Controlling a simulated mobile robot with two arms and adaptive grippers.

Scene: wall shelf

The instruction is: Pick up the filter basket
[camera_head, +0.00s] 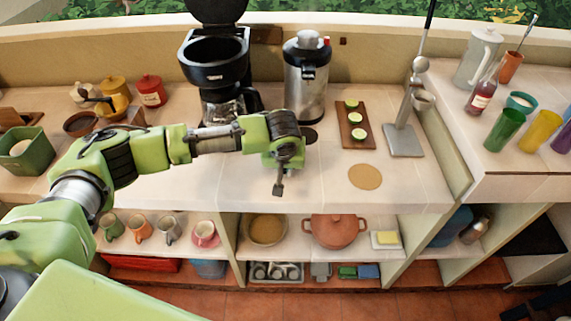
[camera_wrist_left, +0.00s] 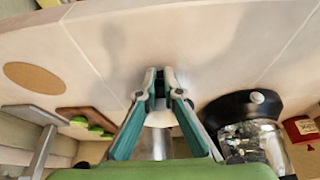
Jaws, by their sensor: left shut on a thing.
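The glass carafe stands below, partly behind my left arm. My right gripper is not in view.
A board with cucumber slices (camera_head: 356,127), a grey press stand (camera_head: 403,140) and a round cork mat (camera_head: 365,177) lie to the right. Red and yellow canisters stand at left. The counter's front middle is clear; shelves with dishes are below.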

